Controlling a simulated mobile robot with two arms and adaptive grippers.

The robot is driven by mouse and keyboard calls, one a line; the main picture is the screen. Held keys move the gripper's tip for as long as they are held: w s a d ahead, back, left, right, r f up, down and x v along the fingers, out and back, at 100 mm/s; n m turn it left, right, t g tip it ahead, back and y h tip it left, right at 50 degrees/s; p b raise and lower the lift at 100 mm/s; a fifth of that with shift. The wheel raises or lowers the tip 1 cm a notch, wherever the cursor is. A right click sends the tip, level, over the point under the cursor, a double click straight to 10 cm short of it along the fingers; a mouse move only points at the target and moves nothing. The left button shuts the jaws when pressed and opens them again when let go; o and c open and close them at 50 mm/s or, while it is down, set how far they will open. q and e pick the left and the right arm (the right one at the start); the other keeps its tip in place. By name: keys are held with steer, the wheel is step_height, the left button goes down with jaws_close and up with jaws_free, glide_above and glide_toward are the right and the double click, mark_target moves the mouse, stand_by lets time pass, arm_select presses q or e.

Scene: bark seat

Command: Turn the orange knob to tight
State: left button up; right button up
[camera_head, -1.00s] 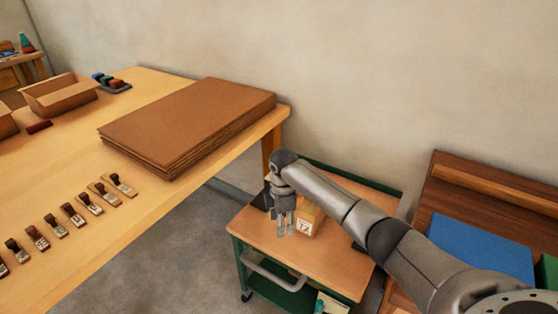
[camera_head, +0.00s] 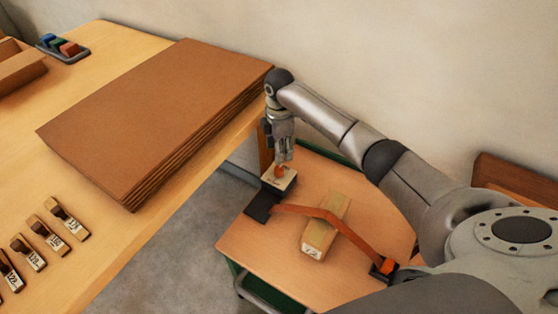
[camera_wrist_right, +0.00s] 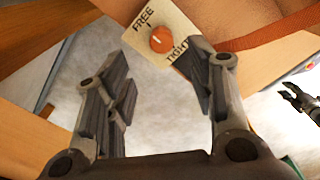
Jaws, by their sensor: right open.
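The orange knob (camera_wrist_right: 160,40) sits on a pale plate (camera_wrist_right: 143,32) marked FREE and TIGHT, at the top of the right wrist view. In the head view the knob (camera_head: 280,170) shows small on its plate (camera_head: 287,184) at the cart's back left. My right gripper (camera_wrist_right: 160,100) is open, its fingers apart, with the knob beyond the gap between them. In the head view the right gripper (camera_head: 284,157) points down just above the knob; contact cannot be told. A dark gripper (camera_wrist_right: 299,100), apparently my left, shows at the right edge of the wrist view, too small to judge.
An orange strap (camera_head: 305,210) runs over a wooden block (camera_head: 316,238) on the small cart (camera_head: 262,247), from a dark base (camera_head: 263,205) to a dark fitting (camera_head: 382,268). A table with stacked brown sheets (camera_head: 150,110) and several stamps stands left. The wall is behind.

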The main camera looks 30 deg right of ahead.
mark_target(279, 168)
steer(key=f, duration=0.5)
steer(key=shift+s+a, duration=0.15)
steer(key=shift+s, duration=0.1)
step_height(279, 168, down, 4)
steer(key=shift+w+r+b, duration=0.15)
steer(key=shift+b, duration=0.15)
steer(key=shift+f, duration=0.4)
steer(key=shift+c, duration=1)
steer(key=c, duration=0.8)
arm_select(q)
steer(key=shift+s+f, duration=0.2)
steer(key=shift+f, duration=0.1)
steer(key=shift+r, duration=0.15)
